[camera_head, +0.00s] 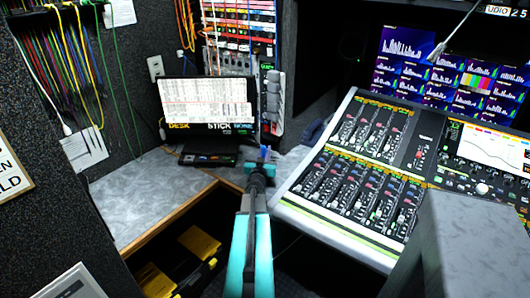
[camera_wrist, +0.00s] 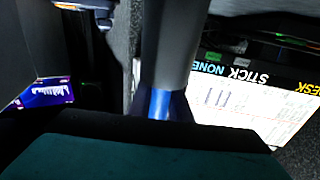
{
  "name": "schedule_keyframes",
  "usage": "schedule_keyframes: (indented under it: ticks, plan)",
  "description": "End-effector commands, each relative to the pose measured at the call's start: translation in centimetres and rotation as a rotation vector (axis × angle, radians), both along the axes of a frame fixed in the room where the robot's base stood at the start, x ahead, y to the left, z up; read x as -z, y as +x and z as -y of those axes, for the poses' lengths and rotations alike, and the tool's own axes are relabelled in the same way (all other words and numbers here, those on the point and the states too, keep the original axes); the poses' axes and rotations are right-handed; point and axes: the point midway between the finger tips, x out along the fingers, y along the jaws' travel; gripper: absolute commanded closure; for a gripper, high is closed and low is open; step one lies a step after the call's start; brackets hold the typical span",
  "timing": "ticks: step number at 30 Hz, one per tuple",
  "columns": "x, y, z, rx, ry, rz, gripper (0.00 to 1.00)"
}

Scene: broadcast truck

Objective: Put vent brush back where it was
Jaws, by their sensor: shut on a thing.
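My gripper (camera_head: 261,168) is at the end of my teal arm, over the corner of the grey counter, in front of the rack. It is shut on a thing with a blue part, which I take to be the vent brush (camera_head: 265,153). In the wrist view a blue piece (camera_wrist: 160,103) shows at the jaws, with a wide grey shaft in line with it. Most of the brush is hidden by the gripper, and its bristles cannot be made out. I cannot tell whether it touches the counter.
A screen labelled "DESK STICK NONE" (camera_head: 207,101) stands behind a flat black box (camera_head: 210,155), left of my gripper. The mixing console (camera_head: 345,215) is close on the right. The grey counter (camera_head: 135,205) is clear at left. Yellow-topped cases (camera_head: 200,243) lie below it.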

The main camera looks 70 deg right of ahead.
Motion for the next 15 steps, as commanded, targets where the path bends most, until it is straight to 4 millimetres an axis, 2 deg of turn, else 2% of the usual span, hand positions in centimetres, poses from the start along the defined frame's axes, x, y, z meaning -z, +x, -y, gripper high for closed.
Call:
schedule_keyframes:
  ticks: [5, 6, 8, 15]
  plan:
    - [0.12, -0.04, 0.01, 0.000, 0.000, 0.000, 1.00]
    - [0.05, -0.04, 0.01, 0.000, 0.000, 0.000, 0.76]
    - [0.05, -0.05, 0.01, 0.001, 0.000, 0.000, 0.66]
    - [0.05, -0.08, 0.03, 0.001, 0.001, 0.000, 0.64]
